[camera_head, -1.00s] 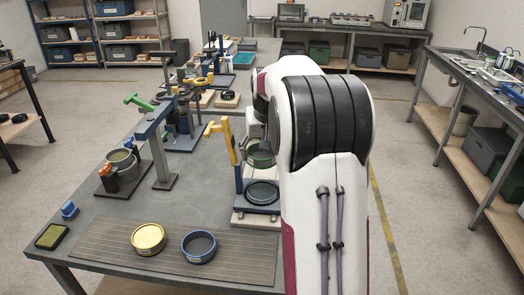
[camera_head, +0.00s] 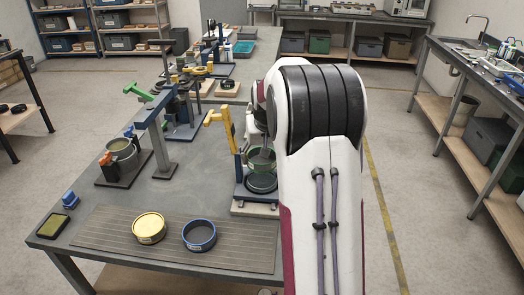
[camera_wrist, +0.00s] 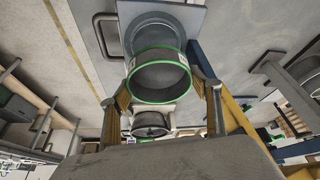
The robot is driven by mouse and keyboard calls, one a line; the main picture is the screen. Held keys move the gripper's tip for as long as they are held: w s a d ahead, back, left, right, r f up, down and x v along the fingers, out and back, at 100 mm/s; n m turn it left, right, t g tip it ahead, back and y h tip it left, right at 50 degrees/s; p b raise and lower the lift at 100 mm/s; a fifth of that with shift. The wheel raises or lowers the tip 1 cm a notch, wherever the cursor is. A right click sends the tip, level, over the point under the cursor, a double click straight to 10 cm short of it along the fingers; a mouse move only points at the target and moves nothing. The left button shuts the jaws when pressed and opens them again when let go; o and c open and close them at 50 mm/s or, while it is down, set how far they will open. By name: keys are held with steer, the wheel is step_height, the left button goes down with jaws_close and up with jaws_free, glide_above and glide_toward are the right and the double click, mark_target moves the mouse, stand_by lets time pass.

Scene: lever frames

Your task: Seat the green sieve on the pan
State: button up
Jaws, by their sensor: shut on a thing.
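The green sieve (camera_head: 262,163), a grey ring with a green rim, is held upright and roughly level beside the yellow lever frame. It shows large in the wrist view (camera_wrist: 160,97). My gripper (camera_wrist: 165,88) is shut on it, one finger at each side; in the head view my arm hides most of the gripper. The pan (camera_head: 261,184), a dark round dish, stands on the frame's blue base just below the sieve. In the wrist view a grey round dish, seemingly this pan (camera_wrist: 155,24), shows partly behind the sieve. I cannot tell whether sieve and pan touch.
The yellow lever (camera_head: 213,117) rises close to the left of the sieve. A yellow sieve (camera_head: 148,227) and a blue-rimmed sieve (camera_head: 199,235) lie on the striped mat (camera_head: 105,240). Another frame with a green lever (camera_head: 140,91) stands further left.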

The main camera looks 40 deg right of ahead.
mark_target(261, 163)
steer(key=shift+f, duration=1.4)
steer(key=shift+f, duration=0.4)
steer(key=o, duration=1.3)
steer(key=shift+a+r, duration=0.1)
steer(key=shift+r, duration=0.05)
steer(key=shift+s+r, duration=0.1)
steer(key=shift+r, duration=0.3)
steer(key=v, duration=1)
steer(key=shift+s+r, duration=0.3)
steer(key=shift+r, duration=0.05)
